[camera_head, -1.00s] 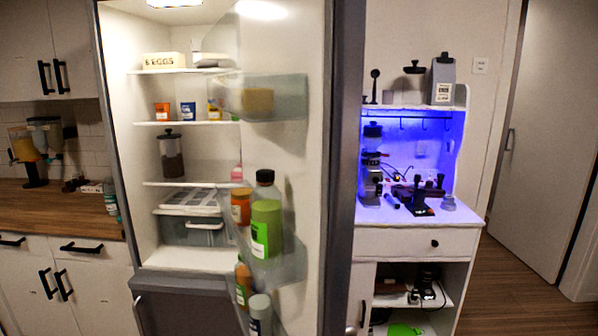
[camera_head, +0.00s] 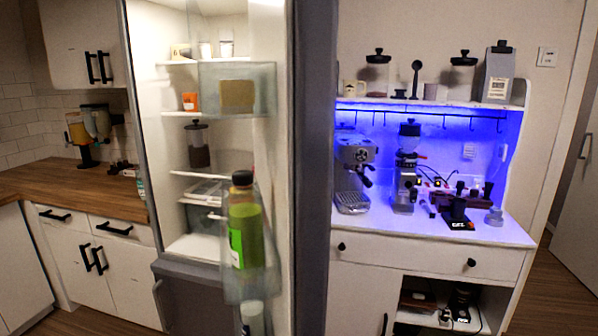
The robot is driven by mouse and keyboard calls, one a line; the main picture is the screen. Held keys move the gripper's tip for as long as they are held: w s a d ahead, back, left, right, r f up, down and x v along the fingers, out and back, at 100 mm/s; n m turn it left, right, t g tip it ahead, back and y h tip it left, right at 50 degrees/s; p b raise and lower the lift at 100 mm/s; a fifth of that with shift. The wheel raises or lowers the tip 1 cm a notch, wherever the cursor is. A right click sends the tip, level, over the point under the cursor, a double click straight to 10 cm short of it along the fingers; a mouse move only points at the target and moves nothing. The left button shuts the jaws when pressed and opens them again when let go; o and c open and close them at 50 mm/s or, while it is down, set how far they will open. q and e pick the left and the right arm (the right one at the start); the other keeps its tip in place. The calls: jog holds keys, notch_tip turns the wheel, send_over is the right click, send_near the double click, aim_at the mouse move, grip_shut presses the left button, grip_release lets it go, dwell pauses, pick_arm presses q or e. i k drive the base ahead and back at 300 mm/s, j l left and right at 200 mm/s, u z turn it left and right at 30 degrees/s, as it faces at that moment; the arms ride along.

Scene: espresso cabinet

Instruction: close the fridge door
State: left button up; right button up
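The fridge door (camera_head: 313,180) stands open in the head view, swung out toward me, with its grey edge and white inner side showing. Its clear door bins hold a bottle of green juice (camera_head: 245,222) and a tan block (camera_head: 237,95). Behind it on the left, the lit fridge interior (camera_head: 190,150) shows shelves with an orange cup (camera_head: 190,101) and a dark jar (camera_head: 197,146). The door hides the right part of the interior. Neither of my grippers is in view.
The espresso cabinet (camera_head: 430,232) with blue light stands right of the door, carrying an espresso machine (camera_head: 355,170) and grinder. A wooden counter (camera_head: 80,192) with drawers lies left of the fridge. A little wooden floor shows at the lower left and right.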

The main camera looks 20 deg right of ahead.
aim_at(293, 47)
jog(key=i+l+u, duration=0.1)
jog(key=l, duration=1.05)
jog(key=i+l+u, duration=0.15)
jog(key=l, duration=0.45)
